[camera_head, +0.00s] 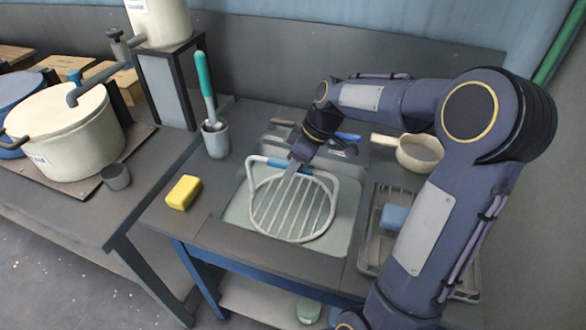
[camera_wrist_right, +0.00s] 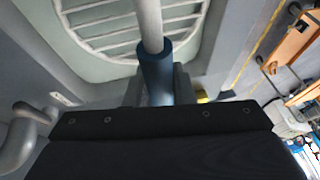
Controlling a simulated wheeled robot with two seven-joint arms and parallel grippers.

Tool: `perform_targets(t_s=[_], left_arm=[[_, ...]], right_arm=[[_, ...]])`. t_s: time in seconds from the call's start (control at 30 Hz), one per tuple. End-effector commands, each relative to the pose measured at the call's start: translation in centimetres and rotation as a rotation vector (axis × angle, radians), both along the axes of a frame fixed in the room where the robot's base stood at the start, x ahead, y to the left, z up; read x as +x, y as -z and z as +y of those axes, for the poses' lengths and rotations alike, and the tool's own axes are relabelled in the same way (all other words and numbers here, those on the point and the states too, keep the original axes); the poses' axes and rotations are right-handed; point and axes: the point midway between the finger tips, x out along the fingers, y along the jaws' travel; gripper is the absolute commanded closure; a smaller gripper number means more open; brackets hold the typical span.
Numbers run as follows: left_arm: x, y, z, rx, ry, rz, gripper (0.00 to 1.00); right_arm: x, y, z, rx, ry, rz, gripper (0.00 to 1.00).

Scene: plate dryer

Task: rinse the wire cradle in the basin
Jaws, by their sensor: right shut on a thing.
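The wire cradle (camera_head: 290,214) is a round, pale rack of parallel bars with a raised handle that has a blue grip. It is over the pale basin (camera_head: 343,236) in the head view; I cannot tell whether it touches the bottom. My right gripper (camera_head: 296,163) reaches in from the right and is shut on the blue grip. The right wrist view shows the blue grip (camera_wrist_right: 156,77) between the fingers, with the cradle's bars (camera_wrist_right: 110,22) beyond. The fingertips are mostly hidden behind the grip. My left gripper is not in view.
A yellow sponge (camera_head: 183,192) lies left of the basin. A grey cup (camera_head: 216,140) with a green-handled brush stands behind it. A pale saucepan (camera_head: 419,153) and a wire drying rack (camera_head: 374,226) with a blue block (camera_head: 394,217) are to the right. A big cream pot (camera_head: 66,127) stands left.

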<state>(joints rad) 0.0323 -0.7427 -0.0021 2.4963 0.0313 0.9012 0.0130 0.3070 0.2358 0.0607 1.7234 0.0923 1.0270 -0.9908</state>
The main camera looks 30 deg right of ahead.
Motion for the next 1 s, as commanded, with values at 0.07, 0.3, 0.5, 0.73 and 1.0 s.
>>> perform_targets(t_s=[0.07,0.3,0.5,0.73,1.0], left_arm=[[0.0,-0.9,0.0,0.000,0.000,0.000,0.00],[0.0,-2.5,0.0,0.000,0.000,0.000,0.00],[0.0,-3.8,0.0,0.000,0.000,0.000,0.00],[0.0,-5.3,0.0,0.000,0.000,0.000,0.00],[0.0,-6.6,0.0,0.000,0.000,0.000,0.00]], right_arm=[[0.1,-1.2,0.0,0.000,0.000,-0.002,1.00],[0.0,-3.3,0.0,0.000,0.000,-0.002,1.00],[0.1,-5.1,0.0,0.001,0.001,-0.002,1.00],[0.0,-7.2,0.0,0.000,0.001,-0.001,1.00],[0.0,-9.0,0.0,0.000,0.001,-0.001,1.00]])
